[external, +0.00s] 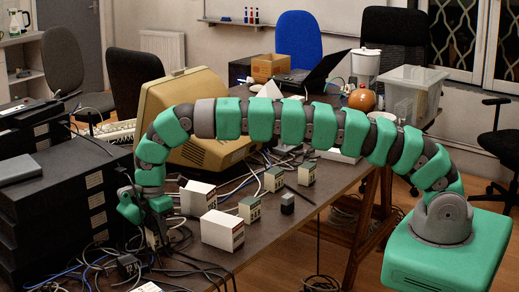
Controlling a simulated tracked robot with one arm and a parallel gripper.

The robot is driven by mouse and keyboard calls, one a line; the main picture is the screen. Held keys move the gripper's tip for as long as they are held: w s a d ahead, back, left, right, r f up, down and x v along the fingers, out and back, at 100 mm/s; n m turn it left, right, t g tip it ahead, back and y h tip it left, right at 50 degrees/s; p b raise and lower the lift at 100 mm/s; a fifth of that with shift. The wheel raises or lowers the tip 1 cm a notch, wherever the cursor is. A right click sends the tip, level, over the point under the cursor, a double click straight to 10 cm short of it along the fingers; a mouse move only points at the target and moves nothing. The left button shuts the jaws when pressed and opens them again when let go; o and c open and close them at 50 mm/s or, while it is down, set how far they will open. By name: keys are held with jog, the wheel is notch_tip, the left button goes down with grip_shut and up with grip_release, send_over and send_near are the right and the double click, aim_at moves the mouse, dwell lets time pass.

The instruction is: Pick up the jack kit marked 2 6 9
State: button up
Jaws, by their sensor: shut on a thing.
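My gripper (152,238) is at the left end of the table, pointing down among dark cables. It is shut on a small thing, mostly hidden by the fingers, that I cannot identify. Several small boxes that may be jack kits stand to its right: a white box (198,199), a white and red box (222,231), and green and white boxes (250,209), (274,180) and (307,174). Their markings are too small to read, so I cannot tell which is marked 2 6 9.
A beige monitor (200,110) stands behind my arm. Black equipment (60,190) is stacked at the left. Loose cables cover the table's front left. A small black cube (287,203) and a dark adapter (128,266) lie on the table. The table's right front is fairly clear.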

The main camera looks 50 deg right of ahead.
aim_at(156, 225)
notch_tip(156, 225, up, 18)
jog(key=p, duration=0.5)
